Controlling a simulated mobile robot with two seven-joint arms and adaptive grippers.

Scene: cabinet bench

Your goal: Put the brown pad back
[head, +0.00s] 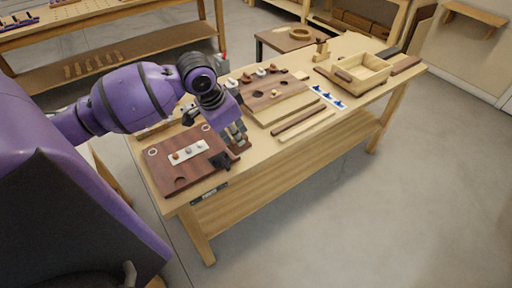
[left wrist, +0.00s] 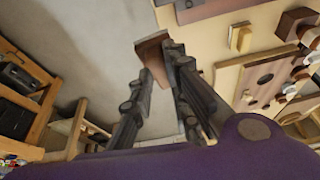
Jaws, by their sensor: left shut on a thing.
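My left gripper (head: 236,136) is above the front part of the wooden bench, just right of the dark brown board. In the left wrist view, its fingers (left wrist: 160,64) are shut on the brown pad (left wrist: 152,48), a small reddish-brown block that sticks out past the fingertips. In the head view the pad (head: 240,148) shows low at the fingertips, partly hidden by them. I cannot tell whether it touches the bench top. My right gripper is not in view.
The dark brown board (head: 165,173) carries a white plate (head: 189,152) with small knobs, and a black clamp-like part (head: 221,161) is at its edge. A board with holes (head: 282,108), wooden strips (head: 303,122) and a wooden tray (head: 357,78) lie farther along the bench.

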